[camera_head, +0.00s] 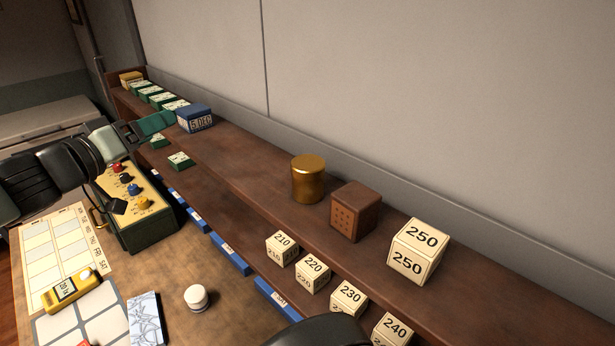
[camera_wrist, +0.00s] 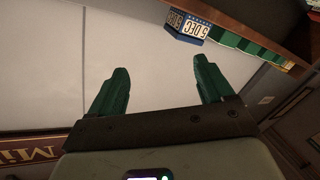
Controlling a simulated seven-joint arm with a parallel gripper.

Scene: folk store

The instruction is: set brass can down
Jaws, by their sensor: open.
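The brass can (camera_head: 308,180) stands upright on the brown upper shelf (camera_head: 245,165), left of a brown box with a dotted face. My gripper (camera_head: 158,124) is at the far left part of the shelf, beside the blue date block, well away from the can. In the wrist view my gripper (camera_wrist: 160,66) has its two green fingers spread apart with nothing between them. The can does not show in the wrist view.
The date block (camera_head: 195,118) is close to my gripper and also shows in the wrist view (camera_wrist: 187,25). The brown box (camera_head: 355,211) and a 250 cube (camera_head: 418,251) stand right of the can. Several numbered cubes line the lower ledge. A green control box (camera_head: 135,205) stands below my arm.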

